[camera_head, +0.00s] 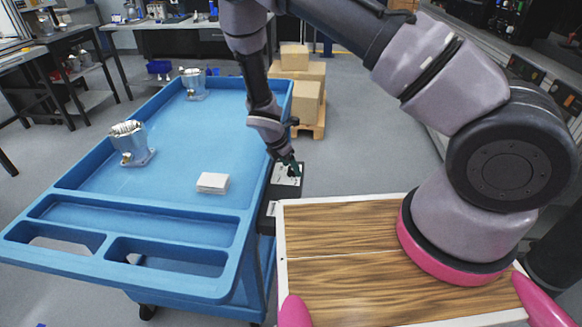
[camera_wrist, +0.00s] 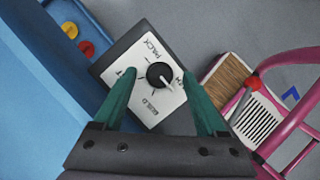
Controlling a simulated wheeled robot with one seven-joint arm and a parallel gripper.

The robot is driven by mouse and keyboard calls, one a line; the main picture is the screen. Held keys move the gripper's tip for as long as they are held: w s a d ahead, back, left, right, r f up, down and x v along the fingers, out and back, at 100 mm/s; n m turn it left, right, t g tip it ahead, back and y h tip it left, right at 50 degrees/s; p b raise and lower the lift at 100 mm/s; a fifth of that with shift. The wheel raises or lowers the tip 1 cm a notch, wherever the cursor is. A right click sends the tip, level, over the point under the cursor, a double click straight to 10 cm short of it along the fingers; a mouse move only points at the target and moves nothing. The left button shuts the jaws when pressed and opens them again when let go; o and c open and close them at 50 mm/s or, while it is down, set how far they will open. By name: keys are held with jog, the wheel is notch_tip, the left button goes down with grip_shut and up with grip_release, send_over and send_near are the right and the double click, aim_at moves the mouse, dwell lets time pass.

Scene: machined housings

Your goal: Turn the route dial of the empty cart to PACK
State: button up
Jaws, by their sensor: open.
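The route dial is a round black knob (camera_wrist: 159,75) with a white pointer line, on a white plate (camera_wrist: 140,75) in a dark box. The pointer aims toward the lower right in the wrist view, away from the PACK label near the top. Another label sits below the knob; a side label is partly hidden by a finger. The box (camera_head: 287,188) is on the right side of a blue cart (camera_head: 100,200). My gripper (camera_wrist: 159,76) is open, its green fingers on either side of the knob with gaps. It also shows over the box (camera_head: 292,165). Contact cannot be told.
The blue cart bears two metal housings (camera_head: 131,143) (camera_head: 193,83) and a white stack (camera_head: 213,183). Red (camera_wrist: 69,30) and yellow (camera_wrist: 86,48) round pieces show at the wrist view's upper left. Cardboard boxes (camera_head: 304,100) stand on a pallet behind. Floor right of the boxes is clear.

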jog(key=shift+d+f, duration=0.1)
jog(key=shift+f, duration=0.2)
grip_shut()
